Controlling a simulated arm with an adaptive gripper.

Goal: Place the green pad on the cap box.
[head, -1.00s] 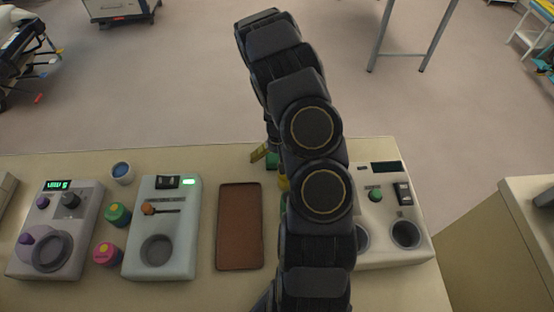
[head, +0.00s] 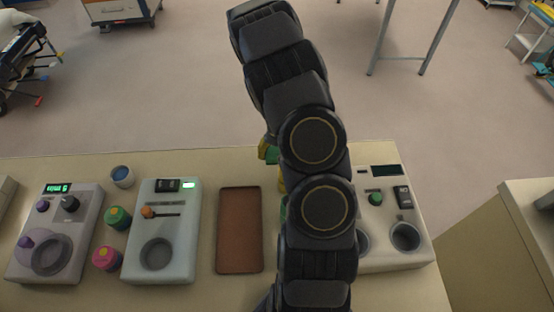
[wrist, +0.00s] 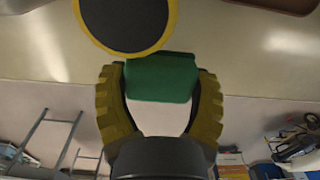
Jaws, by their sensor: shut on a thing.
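My gripper (wrist: 160,82) has yellow ribbed fingers shut on the green pad (wrist: 160,78), a small green block in the wrist view. In the head view the pad (head: 271,155) shows only as a bit of green beside my arm, near the table's far edge. A round dark disc with a yellow rim (wrist: 125,18) lies close beside the pad in the wrist view. I cannot tell which thing is the cap box; my arm hides part of the table. Bits of yellow and green show at the arm's left edge there.
A brown tray (head: 240,268) lies left of my arm. A pale device with an orange lever (head: 185,240), a green-lidded jar (head: 117,217), a pink-lidded jar (head: 107,257), a blue-topped cup (head: 122,175) and another device (head: 85,205) stand farther left. A device (head: 385,220) stands right.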

